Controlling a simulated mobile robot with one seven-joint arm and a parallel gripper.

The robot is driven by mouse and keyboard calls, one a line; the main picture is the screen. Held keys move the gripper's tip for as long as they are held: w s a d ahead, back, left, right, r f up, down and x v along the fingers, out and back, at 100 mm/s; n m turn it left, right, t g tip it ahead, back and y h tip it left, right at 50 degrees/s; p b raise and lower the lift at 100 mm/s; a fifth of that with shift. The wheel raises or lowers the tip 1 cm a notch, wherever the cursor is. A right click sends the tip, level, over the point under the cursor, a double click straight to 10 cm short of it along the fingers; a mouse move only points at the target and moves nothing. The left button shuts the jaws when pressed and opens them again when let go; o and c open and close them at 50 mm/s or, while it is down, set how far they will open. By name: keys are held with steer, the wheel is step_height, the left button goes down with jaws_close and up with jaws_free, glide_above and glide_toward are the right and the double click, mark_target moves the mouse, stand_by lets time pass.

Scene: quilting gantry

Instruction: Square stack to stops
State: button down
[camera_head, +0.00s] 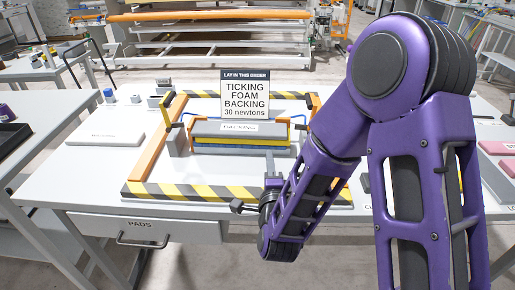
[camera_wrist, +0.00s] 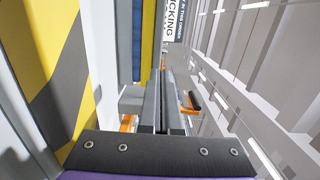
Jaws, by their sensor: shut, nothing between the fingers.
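A layered stack lies inside the striped frame in the head view. Its grey top layer, labelled BACKING (camera_head: 215,130), rests over a blue layer and a yellow layer (camera_head: 235,150). Grey blocks with orange bars stand at its ends, the left block (camera_head: 178,142) close beside it. My gripper (camera_head: 271,165) is at the near side of the stack, partly hidden by my wrist; contact cannot be told. In the wrist view, my gripper's fingers (camera_wrist: 162,105) are shut and empty, pointing along beside the blue layer (camera_wrist: 137,40) and yellow layer (camera_wrist: 147,45).
A sign (camera_head: 245,97) reads TICKING, FOAM, BACKING, 30 newtons and stands behind the stack. A white pad (camera_head: 105,138) lies on the table at left. A PADS drawer (camera_head: 145,228) is below. Pink items (camera_head: 498,147) lie far right.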

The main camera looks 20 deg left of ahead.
mark_target(253, 135)
steer(key=x, duration=0.4)
steer(key=shift+r, duration=0.1)
steer(key=w+a, duration=0.2)
steer(key=a, duration=0.1)
steer(key=shift+w+a, duration=0.15)
steer(key=shift+a, duration=0.2)
steer(key=shift+w+a+f+b, duration=0.25)
steer(key=shift+a+b, duration=0.25)
steer(key=shift+b, duration=0.25)
steer(key=shift+w+a+r, duration=0.1)
steer(key=shift+a, duration=0.1)
steer(key=shift+r, duration=0.15)
